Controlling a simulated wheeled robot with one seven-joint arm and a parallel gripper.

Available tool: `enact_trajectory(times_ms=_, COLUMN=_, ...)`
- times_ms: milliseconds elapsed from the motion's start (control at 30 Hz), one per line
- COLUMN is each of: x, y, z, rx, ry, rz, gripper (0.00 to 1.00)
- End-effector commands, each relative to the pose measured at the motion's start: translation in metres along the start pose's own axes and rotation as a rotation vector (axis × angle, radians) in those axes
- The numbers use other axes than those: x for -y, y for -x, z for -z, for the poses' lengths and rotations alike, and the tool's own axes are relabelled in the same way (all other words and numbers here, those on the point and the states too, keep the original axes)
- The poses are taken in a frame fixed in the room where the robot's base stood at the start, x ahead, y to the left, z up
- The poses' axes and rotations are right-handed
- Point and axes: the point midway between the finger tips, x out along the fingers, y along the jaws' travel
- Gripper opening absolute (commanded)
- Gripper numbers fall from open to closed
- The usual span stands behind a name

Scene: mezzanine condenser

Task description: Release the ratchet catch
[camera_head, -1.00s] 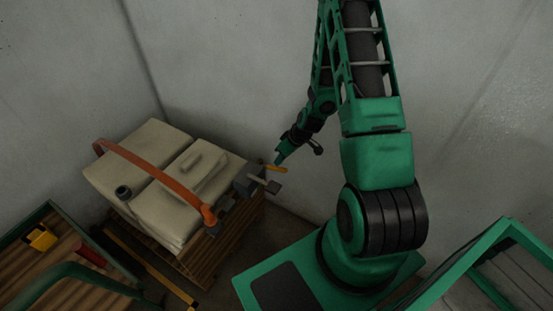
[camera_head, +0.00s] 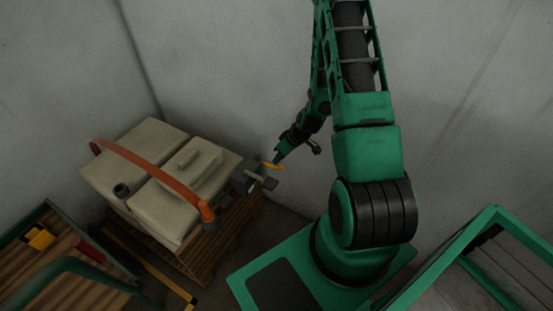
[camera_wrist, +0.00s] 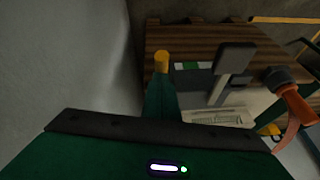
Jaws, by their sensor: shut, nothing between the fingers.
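A grey ratchet block (camera_head: 246,178) sits at the right end of the strapped load. A grey lever with a flat paddle (camera_head: 269,183) sticks out of it. The paddle (camera_wrist: 236,56) also shows in the wrist view, beside a green and white marking (camera_wrist: 190,66). A short yellow bar (camera_head: 273,165) lies above the block; its rounded end (camera_wrist: 161,62) shows just past my fingertips. My gripper (camera_head: 277,159) is shut and empty, its green fingers pointing down at the yellow bar. I cannot tell whether they touch it. The fingers hide part of the bar in the wrist view.
A green-framed cart (camera_head: 45,212) stands at the left and another green frame (camera_head: 490,218) at the right. Grey walls close off the back.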

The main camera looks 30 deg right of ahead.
Motion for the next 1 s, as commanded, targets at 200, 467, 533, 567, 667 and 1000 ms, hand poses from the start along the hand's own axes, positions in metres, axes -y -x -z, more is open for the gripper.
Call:
enact_trajectory(times_ms=200, x=-0.002, y=-0.002, z=-0.020, rx=0.042, ry=-0.009, rz=-0.003, gripper=0.00)
enact_trajectory(times_ms=467, x=0.002, y=0.017, z=-0.001, rx=0.026, ry=-0.003, rz=-0.002, gripper=0.00)
enact_trajectory(times_ms=533, x=0.004, y=0.026, z=0.011, rx=0.015, ry=0.001, rz=-0.001, gripper=0.00)
enact_trajectory(times_ms=567, x=0.005, y=0.030, z=0.016, rx=0.011, ry=0.004, rz=0.000, gripper=0.00)
enact_trajectory(times_ms=667, x=0.003, y=0.047, z=0.009, rx=0.007, ry=-0.003, rz=0.000, gripper=0.00)
enact_trajectory(times_ms=1000, x=-0.004, y=0.099, z=-0.024, rx=0.001, ry=0.002, rz=0.000, gripper=0.00)
